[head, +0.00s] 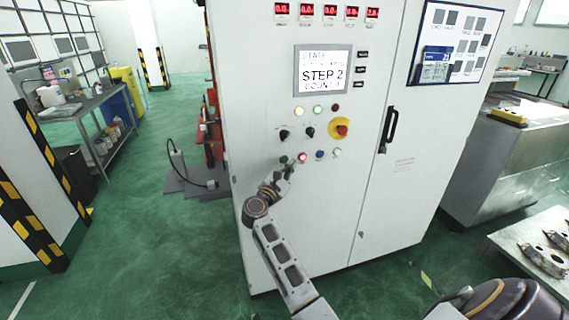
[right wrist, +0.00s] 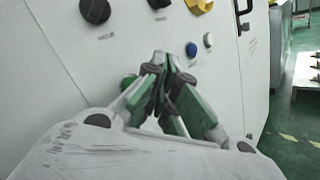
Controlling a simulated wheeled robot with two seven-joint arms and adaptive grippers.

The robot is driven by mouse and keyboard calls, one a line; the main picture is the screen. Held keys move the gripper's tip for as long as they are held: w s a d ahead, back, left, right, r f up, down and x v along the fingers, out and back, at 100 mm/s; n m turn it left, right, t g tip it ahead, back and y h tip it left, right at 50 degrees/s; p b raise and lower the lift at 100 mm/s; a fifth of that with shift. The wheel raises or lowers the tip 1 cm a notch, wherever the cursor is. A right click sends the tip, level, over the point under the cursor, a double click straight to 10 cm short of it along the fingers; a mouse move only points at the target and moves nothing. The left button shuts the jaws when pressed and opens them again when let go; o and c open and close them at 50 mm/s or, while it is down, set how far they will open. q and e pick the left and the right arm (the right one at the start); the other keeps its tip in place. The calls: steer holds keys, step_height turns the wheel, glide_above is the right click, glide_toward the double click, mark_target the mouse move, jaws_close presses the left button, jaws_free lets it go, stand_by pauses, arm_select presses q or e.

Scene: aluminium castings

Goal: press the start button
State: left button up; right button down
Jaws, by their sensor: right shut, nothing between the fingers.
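A white control cabinet (head: 330,220) carries a low row of buttons: green (head: 283,159), red (head: 302,157), blue (head: 320,154) and white (head: 337,152). Their labels are too small to read, so I cannot tell by text which is start. My right gripper (head: 291,168) is shut and empty, just in front of the panel by the green and red buttons. In the right wrist view the shut fingertips (right wrist: 166,62) point at the panel. The green button (right wrist: 128,81) shows partly to their left, the blue button (right wrist: 191,49) to their right; the red one is hidden. Contact is unclear. My left gripper is not in view.
Above the row are two black knobs (head: 310,132), a red emergency stop (head: 342,130) on yellow, and lamps (head: 317,110). The screen (head: 322,70) reads STEP 2. A door handle (head: 388,130) is at right. A table with castings (head: 545,255) stands lower right.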

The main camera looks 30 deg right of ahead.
mark_target(284, 160)
steer(key=shift+w+d+b, duration=0.2)
steer(key=shift+w+b, duration=0.35)
steer(key=shift+w, duration=0.3)
stand_by(1.1)
steer(key=shift+w, duration=0.1)
steer(key=shift+w+b, duration=0.3)
steer(key=shift+b, duration=0.35)
steer(key=shift+d, duration=0.1)
